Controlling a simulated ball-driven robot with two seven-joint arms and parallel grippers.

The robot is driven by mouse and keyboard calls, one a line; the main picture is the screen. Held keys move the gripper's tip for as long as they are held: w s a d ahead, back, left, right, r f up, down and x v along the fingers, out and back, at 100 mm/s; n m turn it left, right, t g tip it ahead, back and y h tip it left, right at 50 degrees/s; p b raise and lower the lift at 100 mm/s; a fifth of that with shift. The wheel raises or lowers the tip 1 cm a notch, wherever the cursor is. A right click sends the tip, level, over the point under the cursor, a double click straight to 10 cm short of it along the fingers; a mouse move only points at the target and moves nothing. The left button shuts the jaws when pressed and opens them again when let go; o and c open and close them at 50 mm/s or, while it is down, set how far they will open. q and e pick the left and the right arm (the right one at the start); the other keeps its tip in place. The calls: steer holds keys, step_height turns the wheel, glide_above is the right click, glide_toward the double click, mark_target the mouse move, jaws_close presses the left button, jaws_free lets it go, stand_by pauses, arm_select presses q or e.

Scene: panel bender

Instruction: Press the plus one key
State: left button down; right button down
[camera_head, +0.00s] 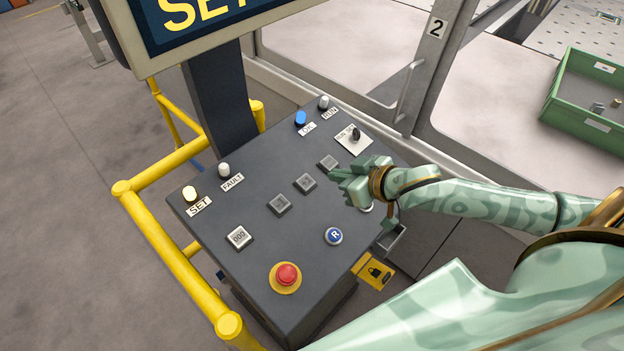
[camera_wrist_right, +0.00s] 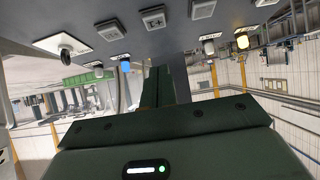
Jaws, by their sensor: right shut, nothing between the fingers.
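The sloped dark control panel (camera_head: 262,236) carries a diagonal row of three grey square keys: a near one (camera_head: 279,204), a middle one (camera_head: 305,183) and a far one (camera_head: 327,163). Their markings are too small to read, so I cannot tell which is plus one. My right gripper (camera_head: 337,181) is shut and empty, its tips over the panel just right of the middle and far keys. Contact with a key is not visible. In the right wrist view the shut fingers (camera_wrist_right: 165,86) point toward the panel, with grey keys (camera_wrist_right: 153,17) along the top. My left gripper is not in view.
A red mushroom button (camera_head: 287,274), a blue R button (camera_head: 334,236), a white-marked key (camera_head: 239,237) and a key switch (camera_head: 354,135) share the panel. Lamps line its far edge; SET and OK are lit. Yellow rails (camera_head: 170,243) border the left. A green bin (camera_head: 578,118) stands right.

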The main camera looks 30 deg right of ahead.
glide_above(303, 178)
steer(key=s+d, duration=0.1)
steer(key=s, duration=0.3)
step_height(303, 178, down, 5)
steer(key=shift+w+d+r, duration=0.1)
steer(key=shift+d, duration=0.05)
step_height(303, 178, down, 3)
steer(key=shift+w+r, duration=0.15)
steer(key=shift+r, duration=0.05)
steer(key=shift+f, duration=0.55)
